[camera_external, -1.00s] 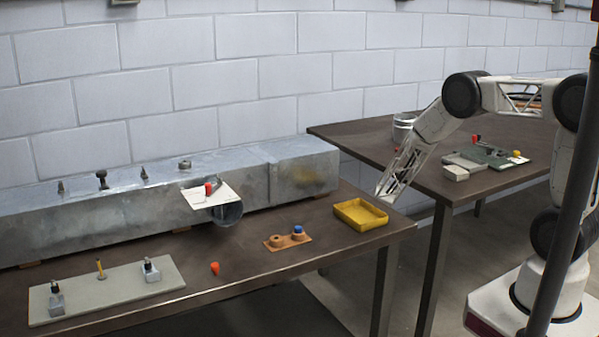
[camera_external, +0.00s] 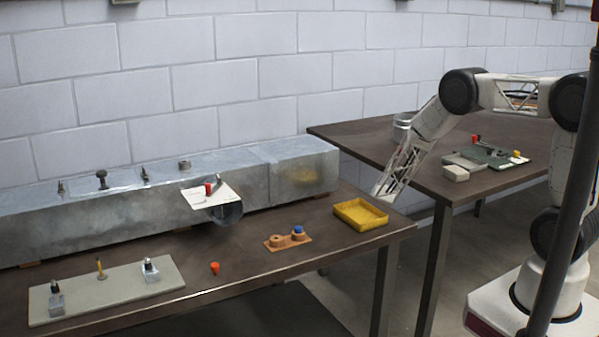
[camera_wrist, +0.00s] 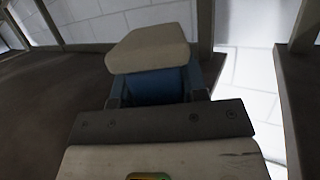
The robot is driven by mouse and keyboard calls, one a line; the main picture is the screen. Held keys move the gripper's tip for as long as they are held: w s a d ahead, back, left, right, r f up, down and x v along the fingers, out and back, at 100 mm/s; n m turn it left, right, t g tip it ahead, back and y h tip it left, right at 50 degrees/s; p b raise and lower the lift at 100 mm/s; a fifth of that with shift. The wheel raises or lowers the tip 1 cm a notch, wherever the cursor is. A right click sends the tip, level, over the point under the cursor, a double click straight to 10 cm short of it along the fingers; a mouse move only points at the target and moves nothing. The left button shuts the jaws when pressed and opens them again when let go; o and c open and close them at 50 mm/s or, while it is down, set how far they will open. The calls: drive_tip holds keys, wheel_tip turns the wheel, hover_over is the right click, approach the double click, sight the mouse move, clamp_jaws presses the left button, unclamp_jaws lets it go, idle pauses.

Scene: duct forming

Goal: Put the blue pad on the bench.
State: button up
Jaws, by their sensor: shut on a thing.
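In the wrist view, my gripper (camera_wrist: 155,105) is shut on the blue pad (camera_wrist: 155,84). A thick beige block (camera_wrist: 150,47) covers the far end of the blue part; I cannot tell whether the two are one piece.
A long metal duct (camera_external: 130,210) lies along the back of the near bench. A yellow tray (camera_external: 360,214), a small wooden holder (camera_external: 288,241) with a blue piece, an orange plug (camera_external: 215,268) and a grey board (camera_external: 120,292) stand before it. A second bench (camera_external: 370,137) is behind.

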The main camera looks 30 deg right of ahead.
drive_tip(key=shift+r, duration=0.1)
idle(0.5)
drive_tip(key=shift+w+a+r, duration=0.3)
drive_tip(key=shift+w+r, duration=0.05)
drive_tip(key=shift+r, duration=0.35)
drive_tip(key=w+a+r+n+t+y, duration=0.1)
drive_tip(key=w+a+r+n+y, duration=0.15)
drive_tip(key=r, duration=0.85)
drive_tip(key=w+a+r+n+y, duration=0.1)
drive_tip(key=w+a+r, duration=0.15)
drive_tip(key=r, duration=0.75)
drive_tip(key=s+d+r+m+g+h, duration=0.1)
drive_tip(key=d+r+m+h, duration=0.2)
drive_tip(key=r, duration=0.4)
drive_tip(key=s+d+r+m+g+h, duration=0.1)
drive_tip(key=d+r+m+h, duration=0.25)
drive_tip(key=r, duration=0.35)
drive_tip(key=s+d+r+m+g+h, duration=0.1)
drive_tip(key=s+d+r+m+g, duration=0.1)
drive_tip(key=s+r+m+g, duration=0.1)
drive_tip(key=s+d+r+m+g+h, duration=0.2)
drive_tip(key=s+r+g, duration=0.3)
drive_tip(key=s, duration=0.5)
drive_tip(key=s+d+r+m+g+h, duration=0.1)
drive_tip(key=s+d+r+m+g, duration=0.2)
drive_tip(key=s+r, duration=0.3)
drive_tip(key=shift+s+r+m+g+h, duration=0.35)
drive_tip(key=shift+r+m, duration=0.25)
drive_tip(key=shift+r, duration=0.35)
drive_tip(key=shift+w+f, duration=0.1)
